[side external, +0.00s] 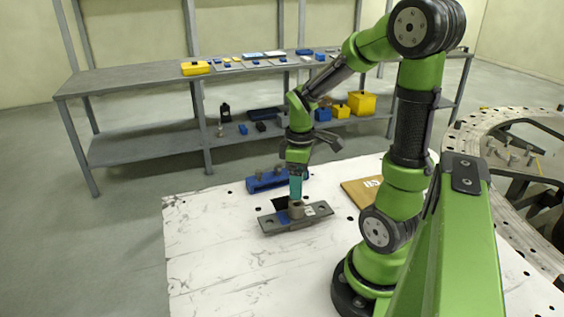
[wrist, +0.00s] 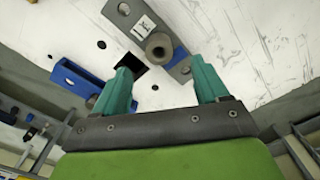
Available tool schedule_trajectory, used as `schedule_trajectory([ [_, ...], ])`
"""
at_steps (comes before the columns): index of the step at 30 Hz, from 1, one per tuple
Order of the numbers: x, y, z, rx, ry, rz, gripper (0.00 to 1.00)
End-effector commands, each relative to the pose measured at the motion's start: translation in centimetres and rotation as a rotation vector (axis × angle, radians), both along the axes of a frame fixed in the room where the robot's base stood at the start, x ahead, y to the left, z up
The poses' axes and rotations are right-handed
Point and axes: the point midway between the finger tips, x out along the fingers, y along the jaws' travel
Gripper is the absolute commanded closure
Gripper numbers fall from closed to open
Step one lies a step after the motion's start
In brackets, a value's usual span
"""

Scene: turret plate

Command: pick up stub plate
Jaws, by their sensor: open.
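The stub plate (side external: 318,212) is a grey bar with a hole near each end and a short round stub at its middle. It lies on the white table, with a white marked label and a blue patch beside the stub. In the wrist view the stub plate (wrist: 122,12) runs diagonally, and its stub sits just beyond the fingertips. My gripper (side external: 296,196) points down close above the stub. Its teal fingers are spread in the wrist view (wrist: 161,66), with nothing between them. Whether a finger touches the plate cannot be told.
A blue-and-grey block (side external: 266,181) lies behind the plate; it also shows in the wrist view (wrist: 78,80). A dark square (wrist: 133,57) is beside the plate. A tan board (side external: 360,192) lies to the right. The white table (side external: 215,245) is clear at front left. A shelf (side external: 130,80) stands behind.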

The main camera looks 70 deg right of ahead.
Motion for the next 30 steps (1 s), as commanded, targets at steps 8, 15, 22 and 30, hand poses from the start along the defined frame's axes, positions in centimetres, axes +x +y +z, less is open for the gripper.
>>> schedule_trajectory([
  [8,0.0,0.0,-3.3,0.001,0.000,-0.001,0.26],
  [15,0.3,-0.1,-6.1,0.003,0.004,-0.002,0.26],
  [22,0.4,-0.1,-8.4,0.001,0.000,-0.001,0.26],
  [30,0.4,-0.1,-8.5,-0.001,-0.002,-0.001,0.32],
])
